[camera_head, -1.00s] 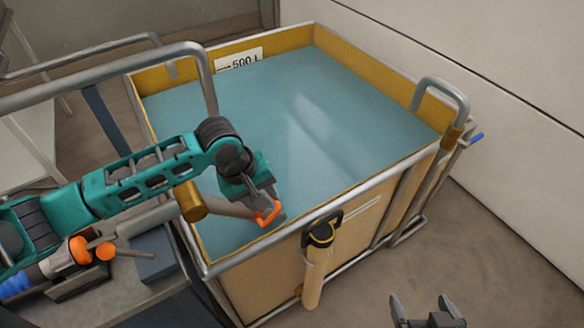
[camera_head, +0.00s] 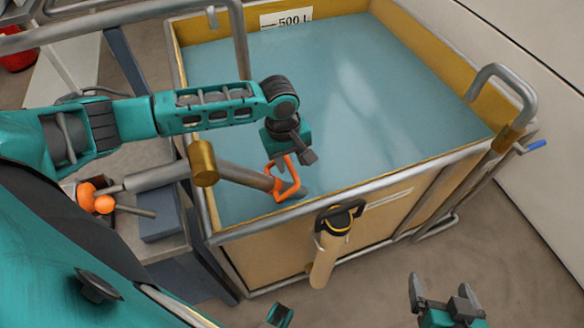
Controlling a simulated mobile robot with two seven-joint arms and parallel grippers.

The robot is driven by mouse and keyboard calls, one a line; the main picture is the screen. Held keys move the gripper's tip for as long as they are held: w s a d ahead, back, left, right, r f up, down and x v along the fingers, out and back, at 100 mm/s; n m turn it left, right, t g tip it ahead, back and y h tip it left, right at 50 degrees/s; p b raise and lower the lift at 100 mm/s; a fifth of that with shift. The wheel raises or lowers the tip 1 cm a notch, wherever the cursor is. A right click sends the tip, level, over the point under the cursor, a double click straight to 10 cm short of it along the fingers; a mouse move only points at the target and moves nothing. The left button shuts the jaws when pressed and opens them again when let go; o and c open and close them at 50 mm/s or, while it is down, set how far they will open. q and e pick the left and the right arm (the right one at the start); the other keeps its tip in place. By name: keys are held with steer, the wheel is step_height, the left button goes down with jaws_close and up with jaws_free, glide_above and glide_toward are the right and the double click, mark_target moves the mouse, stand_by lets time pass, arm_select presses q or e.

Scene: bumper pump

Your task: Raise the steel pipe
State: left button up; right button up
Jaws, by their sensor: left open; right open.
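The grey steel pipe (camera_head: 240,176) slants down to the right from a brass fitting (camera_head: 203,163) at the tank's left rim. Its dark far end is low over the blue surface inside the tank (camera_head: 223,236). An orange loop handle (camera_head: 296,184) stands near that end. My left gripper (camera_head: 293,160) is open, pointing down at the top of the orange handle; its fingers partly overlap the handle, and I cannot tell whether they touch it. My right gripper (camera_head: 443,292) is open and empty, low in front of the tank, away from the pipe.
The tank has a metal rail frame and a "500 L" label (camera_head: 286,20). A cream cylinder with a black top (camera_head: 327,250) hangs on its front. A tall rail handle (camera_head: 503,75) rises at right. Floor right of the tank is clear.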

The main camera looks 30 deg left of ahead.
mark_target(293, 171)
arm_select(q)
steer(key=shift+w+d+f+b, duration=0.1)
steer(key=shift+f+b, duration=0.05)
steer(key=shift+f, duration=0.6)
steer(key=shift+w+f+b, duration=0.1)
steer(key=shift+f+b, duration=0.05)
steer(key=shift+f, duration=0.6)
jaws_close()
